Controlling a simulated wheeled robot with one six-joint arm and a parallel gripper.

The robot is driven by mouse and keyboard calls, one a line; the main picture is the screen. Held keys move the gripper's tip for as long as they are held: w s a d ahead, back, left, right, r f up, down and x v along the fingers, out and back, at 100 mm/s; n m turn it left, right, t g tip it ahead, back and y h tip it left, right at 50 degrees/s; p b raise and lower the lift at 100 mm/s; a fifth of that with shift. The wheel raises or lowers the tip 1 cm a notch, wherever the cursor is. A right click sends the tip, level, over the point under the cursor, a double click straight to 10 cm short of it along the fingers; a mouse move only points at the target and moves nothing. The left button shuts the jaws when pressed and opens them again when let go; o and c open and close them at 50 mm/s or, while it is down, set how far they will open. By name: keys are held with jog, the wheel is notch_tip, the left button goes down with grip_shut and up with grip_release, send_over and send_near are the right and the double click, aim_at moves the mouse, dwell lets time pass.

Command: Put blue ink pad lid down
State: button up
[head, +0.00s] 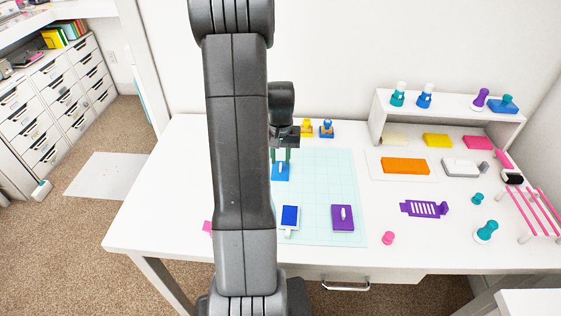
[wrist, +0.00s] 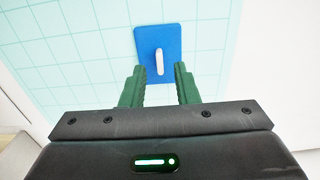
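The blue ink pad lid (head: 281,173) is a flat blue plate with a white upright handle. It appears to lie on the pale teal cutting mat (head: 322,170), near the mat's edge. It also shows in the wrist view (wrist: 172,42), just beyond my fingertips, handle up. My gripper (head: 284,156) is over the lid with its green fingers spread apart. In the wrist view my gripper (wrist: 158,72) has the handle's near end between the fingertips, with clear gaps on both sides. The uncovered blue ink pad (head: 290,214) sits at the mat's near edge, partly beside my arm.
A purple pad (head: 342,219) with a white handle sits on the mat's near right. Yellow (head: 307,128) and blue (head: 327,129) stamps stand behind the mat. A white shelf (head: 450,112) with stamps and pads is at the right. My arm hides the table's left middle.

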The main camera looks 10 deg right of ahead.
aim_at(280, 165)
notch_tip(280, 165, up, 10)
dwell(0.3)
jog(key=shift+f, duration=0.1)
notch_tip(280, 165, down, 12)
jog(key=shift+r, duration=1.8)
jog(key=shift+f, duration=0.15)
